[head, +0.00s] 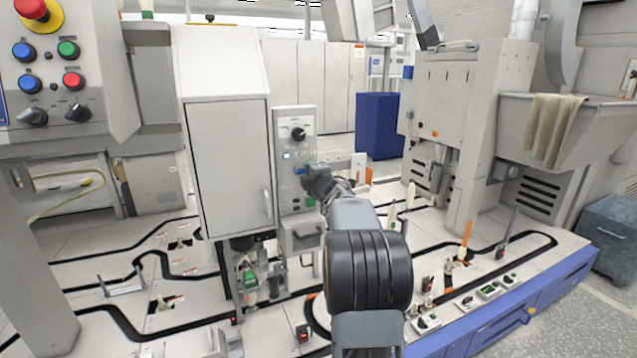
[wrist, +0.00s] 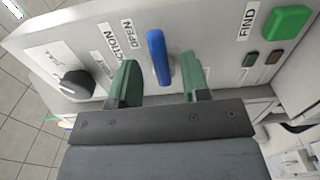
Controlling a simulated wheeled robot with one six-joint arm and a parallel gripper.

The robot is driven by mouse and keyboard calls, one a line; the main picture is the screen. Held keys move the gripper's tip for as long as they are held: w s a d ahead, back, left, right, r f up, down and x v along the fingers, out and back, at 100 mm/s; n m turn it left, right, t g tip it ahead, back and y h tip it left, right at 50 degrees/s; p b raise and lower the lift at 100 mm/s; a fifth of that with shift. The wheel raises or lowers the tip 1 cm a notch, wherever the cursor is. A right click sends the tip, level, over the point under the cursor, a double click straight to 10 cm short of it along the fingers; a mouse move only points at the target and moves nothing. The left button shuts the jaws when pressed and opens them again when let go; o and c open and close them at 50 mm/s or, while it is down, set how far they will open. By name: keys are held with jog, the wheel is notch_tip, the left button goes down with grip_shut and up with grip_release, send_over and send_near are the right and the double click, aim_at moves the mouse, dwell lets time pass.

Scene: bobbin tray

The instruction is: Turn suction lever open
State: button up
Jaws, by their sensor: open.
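The suction lever (wrist: 158,55) is a blue handle on the grey control panel. In the wrist view it points up and down the picture, beside a label reading "OPEN" and another partly covered label ending in "CTION". My gripper (wrist: 160,78) is open, with one green-padded finger to the left of the lever and one to the right. Gaps show on both sides, so neither finger seems to touch it. In the head view the lever (head: 300,171) is a small blue spot at the panel, and my gripper (head: 312,176) is right at it, mostly hidden by my arm.
A black knob (wrist: 76,85) sits left of the lever in the wrist view. A green button (wrist: 286,22) labelled "FIND" sits to the right, with small buttons below it. In the head view a white cabinet (head: 228,150) adjoins the panel (head: 295,120) on the left.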

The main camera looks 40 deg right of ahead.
jog(key=p+v, duration=0.1)
jog(key=v, duration=1.1)
jog(key=shift+s+a, duration=0.1)
